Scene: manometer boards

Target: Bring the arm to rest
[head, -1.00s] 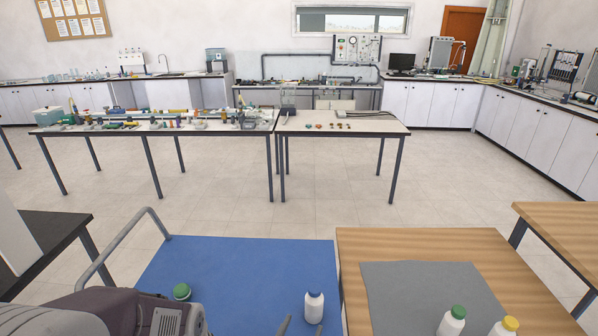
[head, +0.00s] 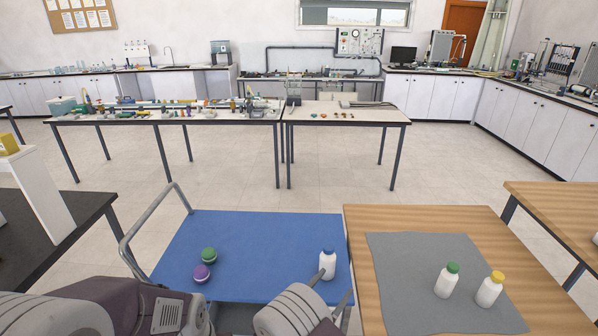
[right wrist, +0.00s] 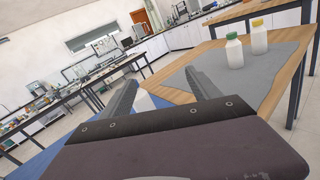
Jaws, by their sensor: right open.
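My right gripper (head: 332,284) is open at the front edge of the blue-topped trolley (head: 262,228). A white bottle (head: 328,264) stands upright at the trolley's right side. One finger overlaps it in the head view; whether they touch I cannot tell. In the right wrist view my right gripper (right wrist: 165,92) has its fingers spread wide, with a white thing, probably that bottle, partly showing near the left finger. My left arm shows at the lower left in the head view, but its gripper does not.
A green ball-like thing (head: 209,254) and a purple one (head: 202,272) lie on the trolley. A white bottle with a green cap (head: 446,281) and one with a yellow cap (head: 489,289) stand on a grey mat (head: 410,262) on the wooden table (head: 362,225).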

